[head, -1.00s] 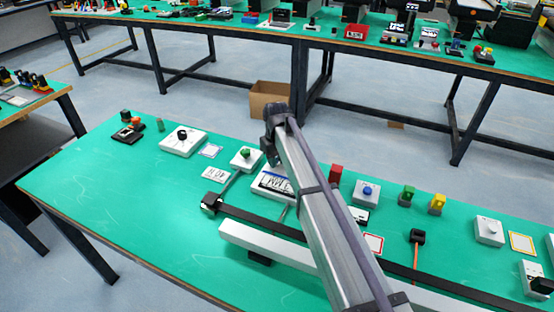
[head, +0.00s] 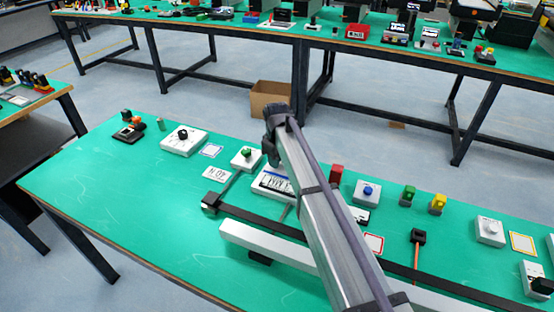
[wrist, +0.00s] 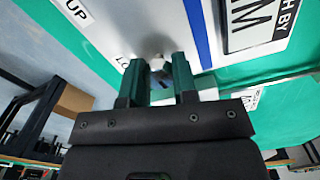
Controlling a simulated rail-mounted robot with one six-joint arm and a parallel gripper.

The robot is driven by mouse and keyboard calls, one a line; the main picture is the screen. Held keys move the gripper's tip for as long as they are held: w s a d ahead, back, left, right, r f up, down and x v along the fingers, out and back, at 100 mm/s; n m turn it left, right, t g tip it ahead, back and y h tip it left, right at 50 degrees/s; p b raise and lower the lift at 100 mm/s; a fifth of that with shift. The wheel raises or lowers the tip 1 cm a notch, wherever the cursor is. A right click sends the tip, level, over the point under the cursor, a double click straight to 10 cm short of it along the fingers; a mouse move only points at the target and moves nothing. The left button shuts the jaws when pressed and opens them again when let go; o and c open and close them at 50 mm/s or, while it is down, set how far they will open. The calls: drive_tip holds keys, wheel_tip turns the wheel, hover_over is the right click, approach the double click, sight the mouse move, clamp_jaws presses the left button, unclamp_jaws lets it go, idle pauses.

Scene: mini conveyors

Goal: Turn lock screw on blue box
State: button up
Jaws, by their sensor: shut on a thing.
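My gripper (wrist: 158,82) is pointed at a pale panel in the wrist view, with its two dark green fingers close together on a small grey screw-like part (wrist: 158,68). The part is mostly hidden between the fingers. A blue stripe (wrist: 197,32) runs along the panel to the right, beside a black-framed white label. In the head view, a white and dark box with lettering and a blue edge (head: 270,184) sits on the green table, partly behind my arm. My fingertips are hidden behind the arm there.
A red block (head: 336,173) and a white box with a blue button (head: 367,191) stand to the right. A long pale rail (head: 265,246) lies in front. The front left tabletop is clear.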

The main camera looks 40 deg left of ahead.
drive_tip(key=o, duration=0.9)
wheel_tip(320, 180, up, 11)
drive_tip(key=p, duration=1.1)
drive_tip(key=shift+f, duration=0.15)
